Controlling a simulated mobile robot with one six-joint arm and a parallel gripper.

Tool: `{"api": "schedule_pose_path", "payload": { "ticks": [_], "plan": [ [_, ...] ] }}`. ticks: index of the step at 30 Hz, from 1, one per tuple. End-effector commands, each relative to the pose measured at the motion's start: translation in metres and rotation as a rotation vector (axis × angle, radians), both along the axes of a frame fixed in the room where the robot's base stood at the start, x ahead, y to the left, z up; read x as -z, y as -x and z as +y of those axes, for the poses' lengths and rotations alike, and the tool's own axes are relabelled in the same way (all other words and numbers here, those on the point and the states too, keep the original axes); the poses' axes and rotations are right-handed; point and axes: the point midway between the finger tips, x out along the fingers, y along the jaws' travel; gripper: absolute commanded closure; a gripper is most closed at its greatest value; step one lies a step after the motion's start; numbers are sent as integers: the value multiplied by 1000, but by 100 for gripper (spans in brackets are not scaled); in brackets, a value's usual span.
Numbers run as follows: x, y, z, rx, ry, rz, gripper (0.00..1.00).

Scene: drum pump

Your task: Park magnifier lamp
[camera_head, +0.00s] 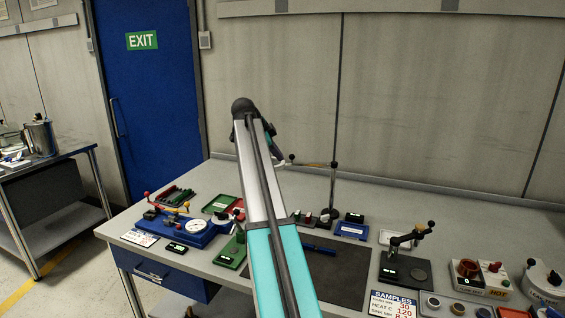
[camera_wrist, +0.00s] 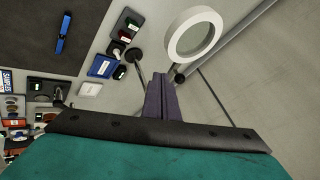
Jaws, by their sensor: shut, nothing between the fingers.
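The magnifier lamp has a thin upright post (camera_head: 333,188) at the back of the bench. Its arm reaches left from the post top, and its white ring head (camera_head: 279,164) shows partly beside my arm. In the wrist view the white ring (camera_wrist: 176,46) appears large, with its round lens facing the camera. My gripper (camera_wrist: 158,78) is shut and empty, its dark purple fingers just below and left of the ring in that view. I see a gap between them in the picture, but cannot judge depth. In the head view my arm hides the gripper.
The grey bench (camera_head: 445,215) holds a dark mat (camera_head: 340,268), a blue device with a white dial (camera_head: 197,226), a blue tray (camera_head: 352,230) and a black stand with a lever (camera_head: 405,265). Small items crowd the right end. The wall stands close behind.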

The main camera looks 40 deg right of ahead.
Motion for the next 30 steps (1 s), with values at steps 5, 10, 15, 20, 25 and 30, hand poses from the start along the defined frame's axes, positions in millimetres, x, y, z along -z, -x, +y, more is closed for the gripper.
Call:
{"api": "schedule_pose_path", "payload": {
  "ticks": [5,10,15,20,25,30],
  "plan": [
    [-20,-2,18,0,1,-1,100],
    [-33,-2,28,0,1,0,100],
    [-38,-2,32,0,1,0,100],
    [-38,-2,32,1,0,1,100],
    [-38,-2,32,1,0,1,100],
    [-38,-3,32,0,-1,1,100]
  ]
}}
